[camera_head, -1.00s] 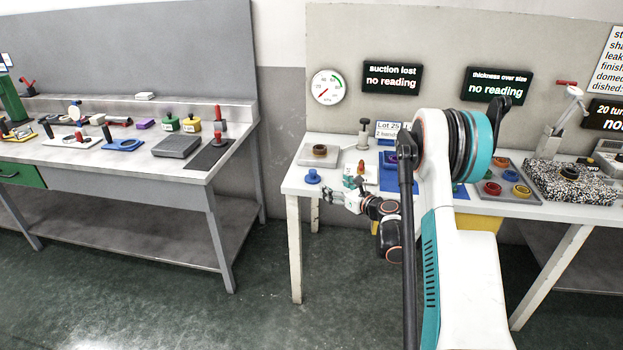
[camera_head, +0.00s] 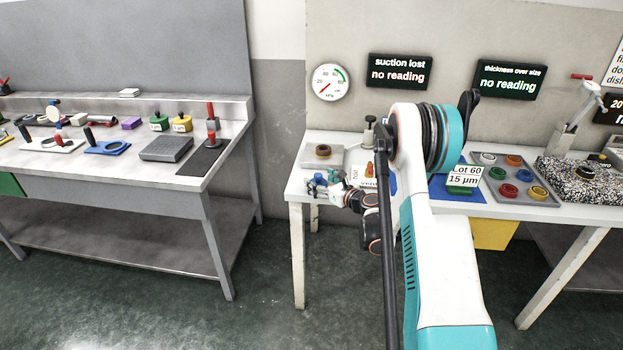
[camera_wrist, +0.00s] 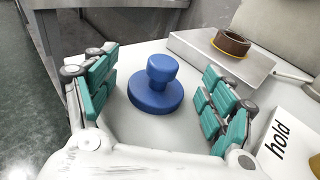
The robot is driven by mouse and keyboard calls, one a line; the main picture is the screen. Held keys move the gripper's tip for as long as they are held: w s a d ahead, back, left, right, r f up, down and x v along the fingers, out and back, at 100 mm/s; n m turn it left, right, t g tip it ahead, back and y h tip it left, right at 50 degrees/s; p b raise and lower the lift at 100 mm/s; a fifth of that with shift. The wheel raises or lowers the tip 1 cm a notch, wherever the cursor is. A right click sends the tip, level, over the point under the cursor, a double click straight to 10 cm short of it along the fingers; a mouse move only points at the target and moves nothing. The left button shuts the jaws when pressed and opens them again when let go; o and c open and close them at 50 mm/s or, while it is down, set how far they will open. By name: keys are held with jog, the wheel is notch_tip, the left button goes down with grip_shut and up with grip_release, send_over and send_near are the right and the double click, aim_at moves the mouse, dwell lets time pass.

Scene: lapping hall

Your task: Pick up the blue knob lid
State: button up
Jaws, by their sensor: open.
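The blue knob lid (camera_wrist: 155,92) stands upright on the white table, a round disc with a knob on top. In the wrist view it lies between the two teal-padded fingers of my gripper (camera_wrist: 160,98), which is open. Gaps show between the lid and the pads on both sides. In the head view, the lid (camera_head: 317,186) is small and partly covered by my gripper (camera_head: 324,183) at the table's left front corner.
A grey plate with a brown ring (camera_wrist: 232,42) lies behind the lid. A white "hold" card (camera_wrist: 289,143) is close to the right finger. A tray of coloured rings (camera_head: 518,199) is farther right. A grey bench (camera_head: 120,175) stands apart at left.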

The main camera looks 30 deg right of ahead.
jog(key=shift+w, duration=0.15)
jog(key=shift+r, duration=0.1)
jog(key=shift+c, duration=0.7)
jog(key=c, duration=1.2)
jog(key=shift+r, duration=0.1)
